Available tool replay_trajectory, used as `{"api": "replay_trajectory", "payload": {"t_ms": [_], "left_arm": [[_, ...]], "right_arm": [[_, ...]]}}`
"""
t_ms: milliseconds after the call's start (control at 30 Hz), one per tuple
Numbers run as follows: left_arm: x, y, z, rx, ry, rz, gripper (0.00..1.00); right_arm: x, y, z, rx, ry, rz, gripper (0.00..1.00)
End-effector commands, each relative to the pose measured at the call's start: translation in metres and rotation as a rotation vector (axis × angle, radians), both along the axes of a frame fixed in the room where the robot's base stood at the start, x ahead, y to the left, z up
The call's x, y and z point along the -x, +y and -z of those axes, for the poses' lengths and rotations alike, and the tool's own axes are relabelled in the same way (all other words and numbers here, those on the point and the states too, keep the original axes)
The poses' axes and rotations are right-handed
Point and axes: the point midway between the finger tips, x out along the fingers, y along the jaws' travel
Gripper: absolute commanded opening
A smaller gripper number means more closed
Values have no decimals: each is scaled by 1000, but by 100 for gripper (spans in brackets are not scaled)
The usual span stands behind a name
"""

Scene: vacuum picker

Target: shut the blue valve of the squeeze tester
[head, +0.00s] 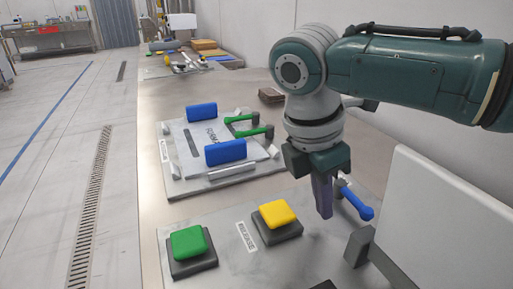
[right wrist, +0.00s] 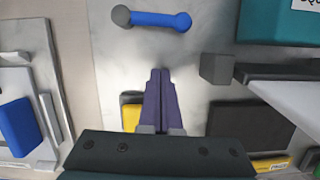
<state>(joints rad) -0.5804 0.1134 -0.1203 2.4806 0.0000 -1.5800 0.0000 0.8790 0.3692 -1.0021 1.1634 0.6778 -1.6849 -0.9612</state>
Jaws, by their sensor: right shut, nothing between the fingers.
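The blue valve (head: 357,204) is a blue lever with a rounded end, just right of my right gripper in the head view. In the right wrist view the blue valve (right wrist: 155,19) lies sideways at the top, its left end at a grey round pivot (right wrist: 121,15). It sits on a pale marbled plate (right wrist: 188,100). My right gripper (head: 324,214) points down, shut and empty. In the right wrist view its fingertips (right wrist: 160,72) are below the lever in the picture and apart from it. My left gripper is not in view.
A yellow button (head: 274,213) and a green button (head: 188,242) stand to the left. A large white panel (head: 445,225) stands close on the right. A grey block (right wrist: 216,69) and a teal box (right wrist: 280,20) with cut-off lettering flank the valve. Farther back is a plate with blue handles (head: 225,152).

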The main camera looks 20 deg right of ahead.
Motion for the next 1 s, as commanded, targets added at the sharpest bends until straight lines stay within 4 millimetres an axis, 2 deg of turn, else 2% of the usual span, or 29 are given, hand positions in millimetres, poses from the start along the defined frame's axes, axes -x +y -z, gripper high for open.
{"api": "replay_trajectory", "payload": {"t_ms": [33,100,200,400,800,1000], "left_arm": [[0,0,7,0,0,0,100],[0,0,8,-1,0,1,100],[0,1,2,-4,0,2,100],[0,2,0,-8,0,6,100],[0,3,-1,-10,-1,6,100],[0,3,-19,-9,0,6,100]], "right_arm": [[1,-3,14,1,4,2,0],[0,-8,23,1,0,2,0],[0,-26,14,3,-3,3,0],[0,-42,11,1,-1,1,0],[0,-44,10,0,-1,0,0],[3,-56,5,0,2,1,0]]}}
